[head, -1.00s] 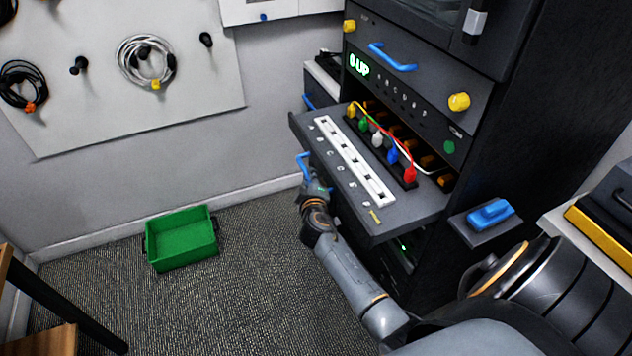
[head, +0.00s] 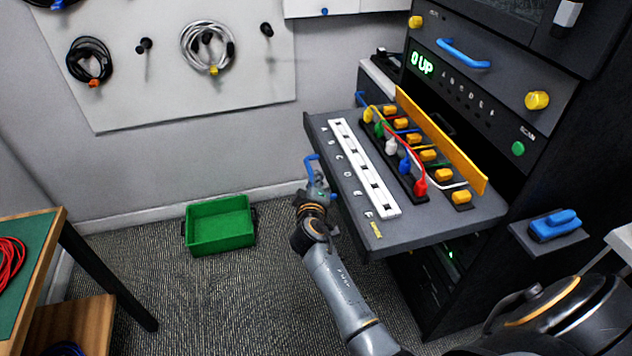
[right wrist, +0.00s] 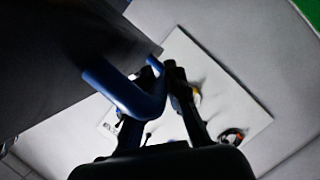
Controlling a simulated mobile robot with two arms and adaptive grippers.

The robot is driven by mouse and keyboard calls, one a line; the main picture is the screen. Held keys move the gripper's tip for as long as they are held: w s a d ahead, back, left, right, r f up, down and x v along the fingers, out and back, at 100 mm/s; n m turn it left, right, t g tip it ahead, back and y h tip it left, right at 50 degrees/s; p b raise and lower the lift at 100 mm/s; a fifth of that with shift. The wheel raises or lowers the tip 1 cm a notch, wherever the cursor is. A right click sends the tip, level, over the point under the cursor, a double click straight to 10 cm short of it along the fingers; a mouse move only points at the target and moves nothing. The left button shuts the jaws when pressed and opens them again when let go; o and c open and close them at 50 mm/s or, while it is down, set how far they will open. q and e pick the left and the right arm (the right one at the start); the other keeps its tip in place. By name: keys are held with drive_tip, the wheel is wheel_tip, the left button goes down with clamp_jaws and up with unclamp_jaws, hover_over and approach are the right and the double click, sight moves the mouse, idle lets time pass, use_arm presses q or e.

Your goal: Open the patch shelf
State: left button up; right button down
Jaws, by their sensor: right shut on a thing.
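The patch shelf (head: 405,228) is a dark grey shelf drawn out of the black rack. It carries a white slotted strip (head: 365,170) lettered A to F, a row of coloured plugs, and several orange blocks before an orange rear strip (head: 440,137). Its blue handle (head: 312,168) is on the front edge. My right gripper (head: 320,190) is shut on that handle. The blue handle also shows between the fingers in the right wrist view (right wrist: 130,95). My left gripper is not in view.
A green bin (head: 220,226) stands on the carpet left of my right arm. A table (head: 35,250) with red cable is at the left. A blue-topped switch ledge (head: 553,226) juts out right of the shelf. Cables hang on the wall panel (head: 150,90).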

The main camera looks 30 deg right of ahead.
drive_tip(key=c, duration=1.3)
unclamp_jaws()
drive_tip(key=shift+c, duration=0.2)
drive_tip(key=shift+s, duration=0.1)
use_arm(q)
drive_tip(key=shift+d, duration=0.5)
use_arm(e)
drive_tip(key=v, duration=0.7)
drive_tip(key=shift+s+a, duration=0.1)
drive_tip(key=shift+a, duration=0.15)
